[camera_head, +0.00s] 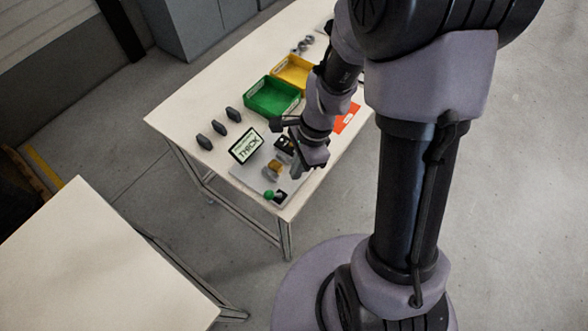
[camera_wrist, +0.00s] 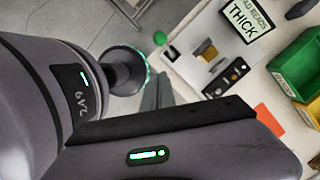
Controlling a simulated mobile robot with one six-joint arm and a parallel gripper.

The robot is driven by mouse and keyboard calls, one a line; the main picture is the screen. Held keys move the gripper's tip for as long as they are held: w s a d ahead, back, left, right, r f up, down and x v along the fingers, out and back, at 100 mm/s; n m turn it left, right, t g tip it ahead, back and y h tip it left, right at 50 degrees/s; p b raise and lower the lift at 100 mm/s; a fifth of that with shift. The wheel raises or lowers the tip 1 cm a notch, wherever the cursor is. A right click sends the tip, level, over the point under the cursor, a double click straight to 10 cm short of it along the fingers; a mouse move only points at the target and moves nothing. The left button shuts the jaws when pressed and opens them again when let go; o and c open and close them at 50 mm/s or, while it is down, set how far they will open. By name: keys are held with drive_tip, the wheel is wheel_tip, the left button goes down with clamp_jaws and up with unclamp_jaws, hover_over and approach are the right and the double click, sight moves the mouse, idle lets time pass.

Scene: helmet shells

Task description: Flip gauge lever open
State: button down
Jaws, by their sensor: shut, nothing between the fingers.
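The gauge is a pale plate (camera_head: 254,176) at the near end of the table, with a brass-coloured block (camera_head: 272,170) on it. The plate (camera_wrist: 185,65) and block (camera_wrist: 207,50) also show in the wrist view. The lever's green ball knob (camera_head: 269,195) is at the plate's near corner beside a small black part (camera_head: 281,196). The knob also shows in the wrist view (camera_wrist: 159,38). My gripper (camera_head: 306,174) is above the plate's right side, apart from the knob. Its fingers (camera_wrist: 157,92) look closed together and empty; the arm partly hides them.
A sign reading "THICK" (camera_head: 246,146) stands behind the plate. Several dark helmet shells (camera_head: 219,128) lie along the left edge. A green bin (camera_head: 272,97), a yellow bin (camera_head: 293,72) and an orange card (camera_head: 347,119) are farther back. Another table (camera_head: 90,265) stands at lower left, bare.

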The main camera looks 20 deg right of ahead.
wheel_tip(320, 180, up, 6)
drive_tip(key=s+a+p, duration=0.1)
drive_tip(key=s+a, duration=0.1)
drive_tip(key=shift+a+p, duration=0.25)
drive_tip(key=shift+p, duration=0.15)
drive_tip(key=shift+r, duration=0.15)
drive_tip(key=s+a+r+n+t+h+b, duration=0.1)
drive_tip(key=s+r+n+t+b, duration=0.5)
drive_tip(key=n+b, duration=0.5)
drive_tip(key=shift+s+r+n+b, duration=0.4)
drive_tip(key=shift+s+r+n, duration=0.25)
drive_tip(key=shift+s+n, duration=0.45)
